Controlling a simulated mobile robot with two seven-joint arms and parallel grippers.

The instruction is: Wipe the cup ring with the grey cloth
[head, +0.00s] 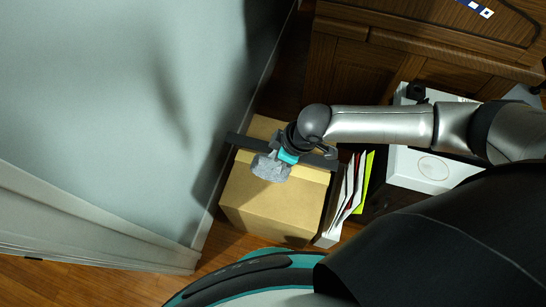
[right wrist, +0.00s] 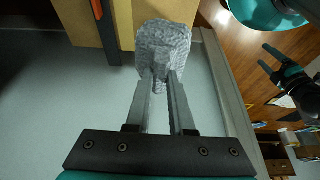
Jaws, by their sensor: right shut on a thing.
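The grey cloth (head: 270,168) hangs bunched from my right gripper (head: 283,157), above the tan box in the head view. In the right wrist view the cloth (right wrist: 163,48) is pinched between the fingertips of my right gripper (right wrist: 160,82). The cup ring (head: 433,167) is a thin round outline on the white top of a device, right of the cloth and below my right forearm. The cloth is well apart from it. My left gripper (right wrist: 268,58) shows at the right of the right wrist view, with its fingers apart and nothing between them.
The tan box (head: 270,205) with a dark bar (head: 242,141) across it stands by the pale wall (head: 110,90). Upright folders (head: 348,195) stand between it and the white device (head: 405,170). A wooden cabinet (head: 345,70) is behind. Wooden floor (head: 90,285) shows at lower left.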

